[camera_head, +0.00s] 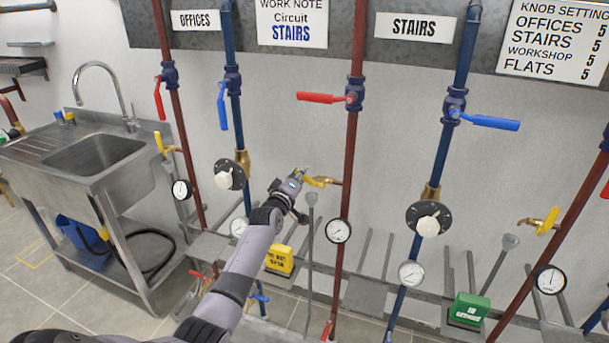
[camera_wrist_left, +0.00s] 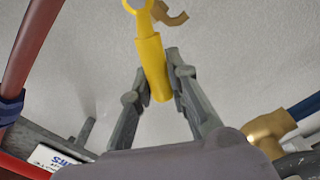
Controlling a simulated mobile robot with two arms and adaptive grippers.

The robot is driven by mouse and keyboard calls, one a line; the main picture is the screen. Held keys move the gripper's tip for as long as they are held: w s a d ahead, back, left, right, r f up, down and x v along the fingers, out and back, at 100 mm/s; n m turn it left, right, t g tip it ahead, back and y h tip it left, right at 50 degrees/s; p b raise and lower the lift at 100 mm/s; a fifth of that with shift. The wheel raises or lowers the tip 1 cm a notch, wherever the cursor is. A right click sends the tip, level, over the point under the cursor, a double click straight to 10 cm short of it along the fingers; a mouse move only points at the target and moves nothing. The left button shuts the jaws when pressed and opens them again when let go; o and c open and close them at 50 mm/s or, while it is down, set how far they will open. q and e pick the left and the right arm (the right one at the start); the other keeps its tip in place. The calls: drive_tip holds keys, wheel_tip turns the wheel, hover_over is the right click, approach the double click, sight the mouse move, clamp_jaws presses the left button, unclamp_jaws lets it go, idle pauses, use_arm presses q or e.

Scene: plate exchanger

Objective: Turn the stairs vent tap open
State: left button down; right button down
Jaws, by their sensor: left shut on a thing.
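The stairs vent tap (camera_head: 316,182) is a brass tap with a yellow lever on the red pipe under the STAIRS sign, left of the blue stairs pipe. My left gripper (camera_head: 301,177) reaches it from the lower left. In the left wrist view, the yellow lever (camera_wrist_left: 153,65) stands between the two grey fingers of my left gripper (camera_wrist_left: 158,78), which is shut on its free end. A brass spout (camera_wrist_left: 174,17) shows beyond the lever's ring end. The fingers partly hide the lever in the head view. My right gripper is in neither view.
A grey funnel pipe (camera_head: 311,225) stands just below the tap. A red-handled valve (camera_head: 330,98) sits above on the same pipe, and a gauge (camera_head: 338,231) below. A blue-handled valve (camera_head: 490,122) and round knob (camera_head: 428,220) are on the blue pipe at right.

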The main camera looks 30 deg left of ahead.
use_arm(q)
drive_tip(key=f+n+b, duration=0.1)
drive_tip(key=f+n, duration=0.1)
drive_tip(key=n, duration=0.1)
drive_tip(key=a+f+n+b, duration=0.1)
drive_tip(key=n+b, duration=0.1)
drive_tip(key=n, duration=0.1)
drive_tip(key=shift+s+f, duration=0.15)
drive_tip(key=shift+f, duration=0.25)
drive_tip(key=shift+n, duration=0.3)
drive_tip(key=c, duration=1.5)
unclamp_jaws()
drive_tip(key=v, duration=1.2)
